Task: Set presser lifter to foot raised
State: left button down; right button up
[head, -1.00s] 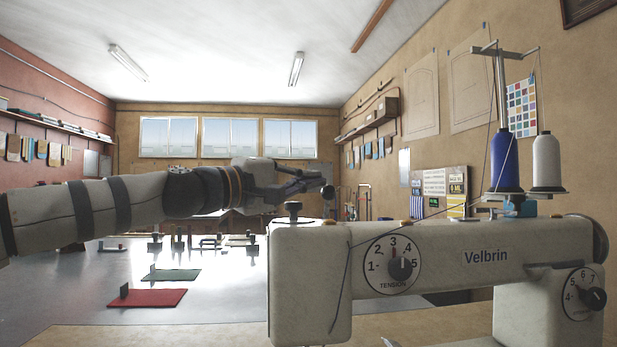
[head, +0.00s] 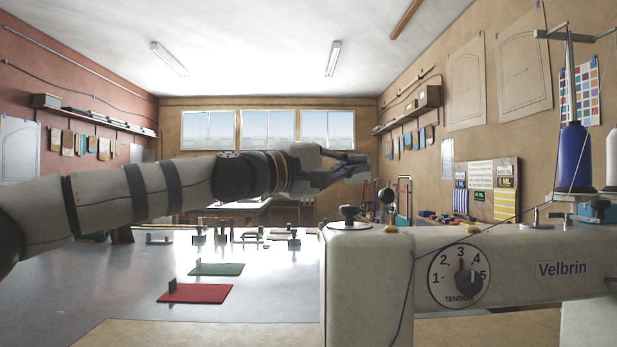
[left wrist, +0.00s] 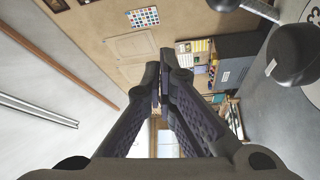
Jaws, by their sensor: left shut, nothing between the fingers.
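The sewing machine (head: 350,280), cream and marked Velbrin, fills the lower right of the head view. Its tension dial (head: 460,277) faces me. A dark ball (head: 388,197) shows behind the machine head's top; I cannot tell for sure that it is the presser lifter's knob. My left gripper (head: 362,166) is shut and empty, above the machine's left end and left of that ball in the picture. Its fingers (left wrist: 160,85) meet in the left wrist view. A dark rounded knob with a pale stripe (left wrist: 304,58) is at that view's right edge. The presser foot is hidden.
A blue thread cone (head: 574,158) stands on the machine's right. A dark top knob (head: 349,213) stands up below my gripper. A grey table (head: 110,285) with a red mat (head: 195,293) and a green mat (head: 217,269) lies beyond. The air above the machine is largely clear.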

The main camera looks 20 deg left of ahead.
pick_arm(q)
jog(key=a+f, duration=0.1)
jog(key=s+a+f, duration=0.1)
jog(key=shift+a+f, duration=0.1)
jog(key=shift+a, duration=0.25)
jog(key=f+v, duration=0.1)
jog(key=v, duration=0.5)
jog(key=shift+s, duration=0.3)
jog(key=shift+d, duration=0.1)
